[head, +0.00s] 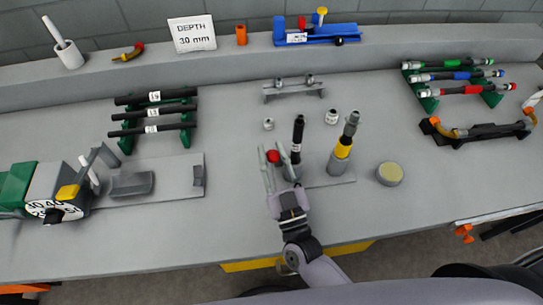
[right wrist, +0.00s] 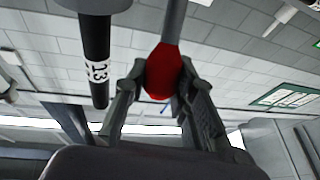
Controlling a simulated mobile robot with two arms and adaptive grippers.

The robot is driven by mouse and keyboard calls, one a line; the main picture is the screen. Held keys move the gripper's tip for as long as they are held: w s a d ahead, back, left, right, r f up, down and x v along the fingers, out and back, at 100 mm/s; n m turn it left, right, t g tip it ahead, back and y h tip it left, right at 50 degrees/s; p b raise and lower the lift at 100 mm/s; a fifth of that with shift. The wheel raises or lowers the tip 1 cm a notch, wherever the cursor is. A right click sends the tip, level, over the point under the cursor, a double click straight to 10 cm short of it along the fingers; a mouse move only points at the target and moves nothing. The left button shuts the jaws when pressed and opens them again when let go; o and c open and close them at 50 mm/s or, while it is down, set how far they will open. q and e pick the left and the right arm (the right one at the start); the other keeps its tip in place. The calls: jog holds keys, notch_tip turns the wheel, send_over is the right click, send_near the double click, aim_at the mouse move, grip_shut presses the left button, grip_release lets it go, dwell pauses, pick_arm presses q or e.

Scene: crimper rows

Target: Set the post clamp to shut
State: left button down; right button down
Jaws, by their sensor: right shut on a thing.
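My right gripper (head: 274,160) is shut on the red knob (head: 273,156) of a lever at the post clamp, near the middle of the bench. In the right wrist view, the red knob (right wrist: 163,72) sits between the two fingers (right wrist: 158,88), with its grey rod running up out of view. A black hose (head: 298,133) stands upright just right of the gripper; its white label reads 13 in the right wrist view (right wrist: 97,60). The clamp's grey base plate (head: 335,180) shows beside it. The gripper hides part of the clamp, so I cannot tell its setting. My left gripper is not in view.
A grey post with a yellow ring (head: 343,152) stands right of the hose, with a round tin (head: 390,174) beyond. A crimping machine (head: 50,190) is at left. Hose racks (head: 127,144) stand farther back on both sides. Two small grey fittings (head: 332,117) lie behind.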

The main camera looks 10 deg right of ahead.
jog(key=shift+f, duration=0.1)
jog(key=c, duration=1.6)
grip_release()
jog(key=shift+o, duration=0.2)
jog(key=shift+s, duration=0.1)
jog(key=shift+s+f, duration=0.1)
jog(key=shift+s, duration=0.05)
jog(key=s+d, duration=0.2)
jog(key=s, duration=1)
jog(key=shift+s+d, duration=0.15)
jog(key=shift+s, duration=0.15)
jog(key=shift+f, duration=0.1)
jog(key=shift+c, duration=0.2)
